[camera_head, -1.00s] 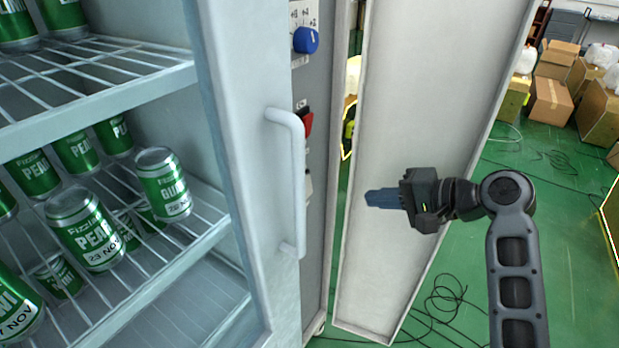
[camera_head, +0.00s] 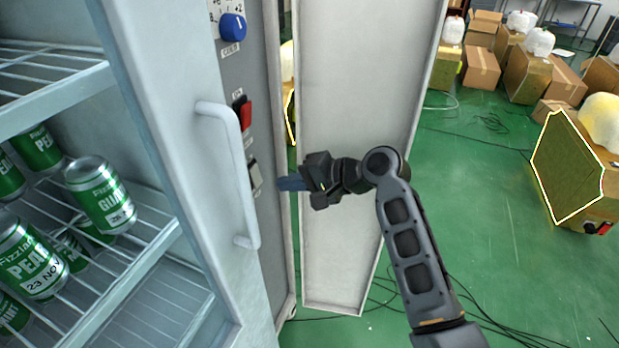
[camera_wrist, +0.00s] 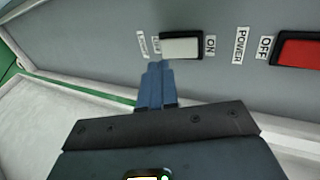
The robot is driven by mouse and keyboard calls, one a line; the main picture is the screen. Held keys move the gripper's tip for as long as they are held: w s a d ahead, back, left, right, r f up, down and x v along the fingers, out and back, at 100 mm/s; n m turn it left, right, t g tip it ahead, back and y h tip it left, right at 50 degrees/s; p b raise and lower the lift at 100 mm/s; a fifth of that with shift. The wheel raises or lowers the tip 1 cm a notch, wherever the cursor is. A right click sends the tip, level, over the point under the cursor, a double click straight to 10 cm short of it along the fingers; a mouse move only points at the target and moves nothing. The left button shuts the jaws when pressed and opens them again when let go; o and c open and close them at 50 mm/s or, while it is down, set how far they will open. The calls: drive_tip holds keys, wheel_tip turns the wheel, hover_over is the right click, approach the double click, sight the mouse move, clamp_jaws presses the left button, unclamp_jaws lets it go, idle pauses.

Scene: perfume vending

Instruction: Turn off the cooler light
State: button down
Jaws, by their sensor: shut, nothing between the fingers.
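The cooler's side panel (camera_head: 263,225) carries a white rocker switch (camera_head: 255,174) below a red switch (camera_head: 243,113). In the wrist view the white switch (camera_wrist: 181,46) has an ON label at its right end and small labels, too blurred to read surely, at its left end. The red switch (camera_wrist: 300,50) is farther right, beside POWER and OFF labels. My gripper (camera_head: 282,184) is shut and empty, its blue fingers pointing at the panel just right of the white switch. In the wrist view the fingertips (camera_wrist: 160,66) are at the switch's lower left end; I cannot tell whether they touch.
A white vertical handle (camera_head: 236,170) sticks out left of the switches. A blue dial (camera_head: 232,27) is above them. An open panel door (camera_head: 345,190) stands behind my gripper. Cans (camera_head: 100,194) stand on wire shelves at left. Cables lie on the green floor; boxes (camera_head: 480,68) are behind.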

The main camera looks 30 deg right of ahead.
sight(258, 181)
drive_tip(key=shift+r+x, duration=0.25)
drive_tip(key=shift+x, duration=0.9)
drive_tip(key=shift+r+x, duration=0.25)
drive_tip(key=shift+x, duration=0.9)
drive_tip(key=shift+w+a, duration=0.15)
drive_tip(key=shift+w, duration=0.05)
drive_tip(key=shift+f, duration=0.15)
drive_tip(key=shift+w+a+f+t+b, duration=0.2)
drive_tip(key=shift+f+t+b, duration=0.15)
drive_tip(key=shift+b, duration=0.65)
drive_tip(key=shift+r+p, duration=0.4)
drive_tip(key=shift+p, duration=0.1)
drive_tip(key=shift+r, duration=0.1)
drive_tip(key=shift+r+p, duration=0.75)
drive_tip(key=shift+p, duration=0.05)
drive_tip(key=shift+d, duration=0.1)
